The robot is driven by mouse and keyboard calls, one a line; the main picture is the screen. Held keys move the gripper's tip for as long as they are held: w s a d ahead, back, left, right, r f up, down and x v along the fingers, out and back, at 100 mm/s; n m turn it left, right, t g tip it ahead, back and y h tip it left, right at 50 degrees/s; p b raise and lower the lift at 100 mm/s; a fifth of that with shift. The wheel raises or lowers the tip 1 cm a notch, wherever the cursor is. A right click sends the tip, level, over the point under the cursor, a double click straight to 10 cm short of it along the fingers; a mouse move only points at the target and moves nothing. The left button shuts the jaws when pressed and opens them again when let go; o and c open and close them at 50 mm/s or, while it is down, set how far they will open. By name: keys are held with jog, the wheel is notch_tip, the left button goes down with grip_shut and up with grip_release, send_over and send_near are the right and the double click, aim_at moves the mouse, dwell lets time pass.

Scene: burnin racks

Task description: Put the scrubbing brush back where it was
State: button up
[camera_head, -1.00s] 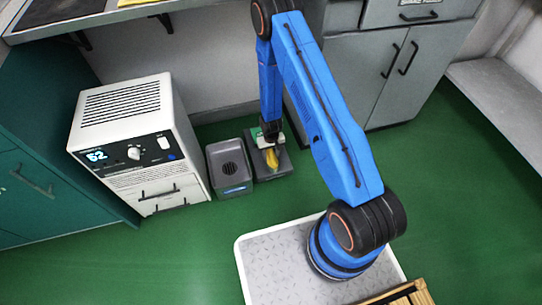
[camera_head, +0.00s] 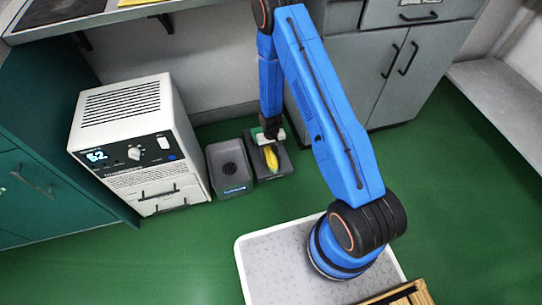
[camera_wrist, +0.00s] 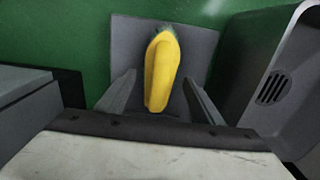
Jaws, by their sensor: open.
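The scrubbing brush (camera_head: 271,158) has a yellow back. It lies on a flat dark grey pad (camera_head: 284,166) on the floor, right of a grey bin. In the wrist view the brush (camera_wrist: 161,70) lies lengthwise on the pad (camera_wrist: 203,42), with dark green bristles showing at its far end. My gripper (camera_head: 268,138) is low over the pad, just behind the brush in the head view. In the wrist view my gripper (camera_wrist: 158,98) is open, with one finger on each side of the brush and a gap to each. The brush's underside is hidden.
A grey bin (camera_head: 214,157) with a round grille stands close beside the pad; its wall (camera_wrist: 229,95) is at the right in the wrist view. A white cabinet (camera_head: 123,110) with a lit display is farther left. Green floor is clear in front.

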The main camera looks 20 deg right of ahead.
notch_tip(320, 180, up, 10)
notch_tip(320, 180, up, 19)
jog(key=t, duration=0.1)
send_over(271, 153)
jog(key=d, duration=0.2)
jog(key=s+d+r+t, duration=0.1)
jog(key=s+r, duration=0.2)
jog(key=r, duration=0.5)
jog(key=s+r, duration=0.3)
jog(key=r, duration=0.4)
jog(key=s+d+r+t, duration=0.1)
jog(key=s+d+r, duration=0.1)
jog(key=s+r, duration=0.7)
jog(key=s+d+r+t, duration=0.1)
jog(key=s+d+r, duration=0.1)
jog(key=s+r, duration=0.8)
jog(key=s, duration=0.9)
jog(key=shift+r+t, duration=0.15)
jog(key=shift+t, duration=0.25)
